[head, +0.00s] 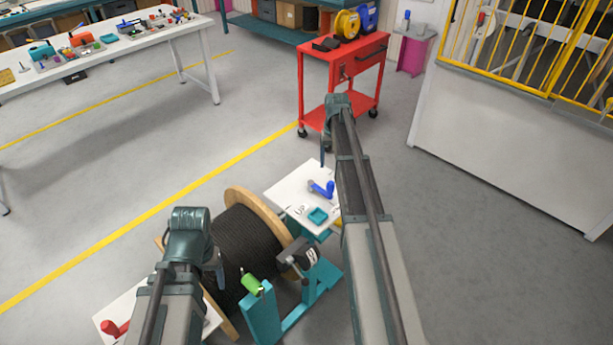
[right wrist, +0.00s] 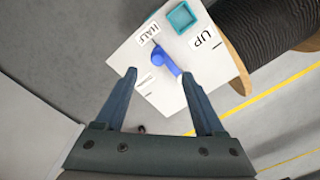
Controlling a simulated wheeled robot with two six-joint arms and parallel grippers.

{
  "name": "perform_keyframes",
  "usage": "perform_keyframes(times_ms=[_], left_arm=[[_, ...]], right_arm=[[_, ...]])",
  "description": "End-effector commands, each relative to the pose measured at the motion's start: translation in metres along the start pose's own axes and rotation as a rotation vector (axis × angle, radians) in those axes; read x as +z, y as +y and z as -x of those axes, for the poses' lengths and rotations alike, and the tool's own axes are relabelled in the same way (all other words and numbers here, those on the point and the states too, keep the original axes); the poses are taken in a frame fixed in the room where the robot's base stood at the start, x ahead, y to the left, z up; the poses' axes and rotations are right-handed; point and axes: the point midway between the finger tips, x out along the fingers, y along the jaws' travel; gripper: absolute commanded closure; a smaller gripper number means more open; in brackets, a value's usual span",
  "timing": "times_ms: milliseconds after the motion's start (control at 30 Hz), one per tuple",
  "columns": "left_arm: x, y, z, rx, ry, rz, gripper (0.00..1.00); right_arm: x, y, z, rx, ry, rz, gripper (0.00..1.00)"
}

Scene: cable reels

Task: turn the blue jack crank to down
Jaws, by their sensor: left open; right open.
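The blue jack crank (head: 323,188) sits on a white plate (head: 285,185) beside the cable reel. In the right wrist view the blue crank (right wrist: 169,62) has its thin end beside the HALF label (right wrist: 149,33). The UP label (right wrist: 204,39) is at the right, and a third label (right wrist: 147,82) is partly hidden by a finger. My right gripper (right wrist: 158,76) is open and empty, its fingertips either side of the crank's near end in the picture; I see no contact. My left gripper (head: 219,268) is open near the reel's left side.
A teal square tray (head: 318,215) is fixed on the same plate. The black cable reel (head: 245,245) with wooden flanges stands in a teal stand. A red crank (head: 115,328) is at lower left. A red cart (head: 343,75) stands behind; the floor between is clear.

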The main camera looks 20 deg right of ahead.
Motion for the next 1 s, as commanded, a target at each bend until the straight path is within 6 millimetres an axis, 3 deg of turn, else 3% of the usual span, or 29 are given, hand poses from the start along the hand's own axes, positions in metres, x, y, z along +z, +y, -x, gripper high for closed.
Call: perform_keyframes(times_ms=[133,467,1000], left_arm=[[0.000,0.000,-0.001,0.000,0.000,0.000,0.29],[-0.001,0.001,-0.009,0.000,0.000,0.000,0.29],[-0.004,0.007,-0.074,0.000,0.000,-0.001,0.29]], right_arm=[[-0.009,0.015,-0.001,-0.003,0.002,-0.023,0.29],[-0.009,0.014,-0.009,-0.003,0.002,-0.022,0.29],[-0.009,0.014,-0.075,-0.003,0.002,-0.021,0.29]])
